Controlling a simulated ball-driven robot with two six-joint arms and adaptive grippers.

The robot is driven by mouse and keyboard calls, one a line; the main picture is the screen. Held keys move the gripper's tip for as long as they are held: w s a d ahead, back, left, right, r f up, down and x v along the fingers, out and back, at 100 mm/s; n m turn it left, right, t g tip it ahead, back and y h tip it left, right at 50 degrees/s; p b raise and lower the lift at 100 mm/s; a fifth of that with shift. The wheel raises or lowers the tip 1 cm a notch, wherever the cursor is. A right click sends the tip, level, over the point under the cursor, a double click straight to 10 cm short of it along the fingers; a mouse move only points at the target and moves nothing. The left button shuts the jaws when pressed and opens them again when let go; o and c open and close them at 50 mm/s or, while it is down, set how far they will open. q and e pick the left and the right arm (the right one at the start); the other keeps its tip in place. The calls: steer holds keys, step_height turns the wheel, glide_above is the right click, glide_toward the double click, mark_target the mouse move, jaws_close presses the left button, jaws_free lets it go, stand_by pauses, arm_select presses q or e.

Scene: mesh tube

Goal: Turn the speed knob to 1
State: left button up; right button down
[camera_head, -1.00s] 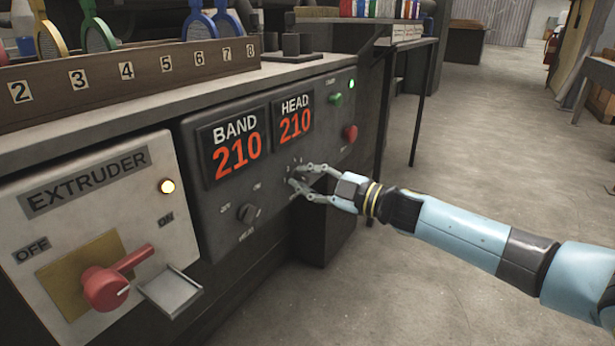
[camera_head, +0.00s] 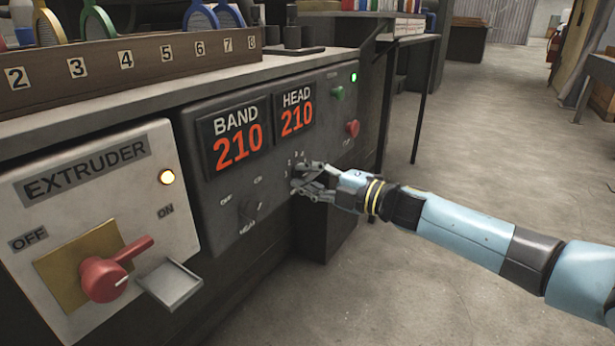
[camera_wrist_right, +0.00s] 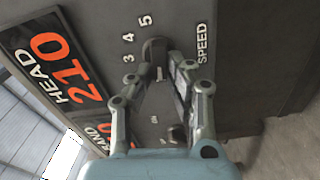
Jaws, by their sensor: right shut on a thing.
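The dark speed knob (camera_wrist_right: 153,52) sits on the grey control panel in the right wrist view. The printed word SPEED is to its right, and the numbers 3, 4 and 5 run up its left side. A small light mark shows on the knob's lower part; I cannot tell which number it points to. My right gripper (camera_head: 299,181) is at the panel below the HEAD display, with its fingers shut on the knob. In the right wrist view my gripper's fingers (camera_wrist_right: 162,82) reach up around it. The low numbers are hidden there. My left gripper is not in view.
The HEAD display (camera_head: 297,110) and BAND display (camera_head: 237,137) both read 210. A heat knob (camera_head: 249,208) is left of my gripper. A red button (camera_head: 352,128) and green button (camera_head: 337,93) are to the right. The extruder's red switch (camera_head: 107,278) is at lower left.

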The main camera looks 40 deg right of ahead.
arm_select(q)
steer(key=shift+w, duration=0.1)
arm_select(e)
steer(key=shift+f, duration=0.1)
steer(key=c, duration=1.3)
jaws_free()
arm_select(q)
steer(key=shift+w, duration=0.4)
arm_select(e)
steer(key=shift+s, duration=0.2)
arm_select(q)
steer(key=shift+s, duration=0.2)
arm_select(e)
steer(key=v, duration=1.1)
steer(key=shift+s+d, duration=0.2)
steer(key=shift+s, duration=0.05)
